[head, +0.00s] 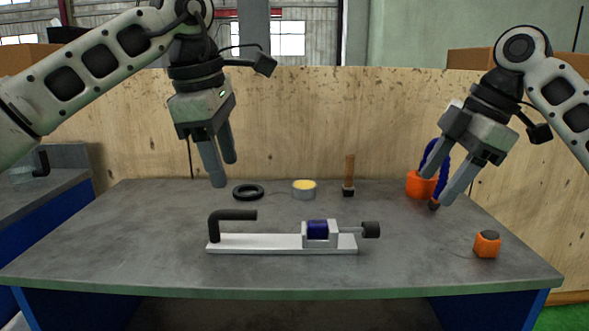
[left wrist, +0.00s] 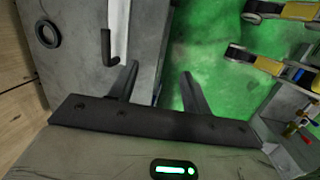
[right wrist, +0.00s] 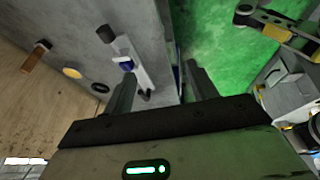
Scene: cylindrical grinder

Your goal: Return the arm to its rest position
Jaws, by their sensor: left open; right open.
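My left gripper (head: 224,174) hangs open and empty above the left back of the table, pointing down. Its two spread fingers also show in the left wrist view (left wrist: 158,82), with nothing between them. My right gripper (head: 452,190) is open at the right of the table, tilted down and left, in front of an orange pot (head: 420,185). The right wrist view (right wrist: 160,85) shows its fingers apart and empty. The grinder fixture (head: 260,244), a pale base with a black bent handle and a blue cylinder, lies at the table's front middle, clear of both grippers.
A black ring (head: 248,191), a round tin with a yellow top (head: 304,190) and a wooden-handled brush (head: 349,175) stand along the back. An orange block (head: 487,246) sits at the front right. A plywood wall (head: 320,110) rises behind the table (head: 150,240).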

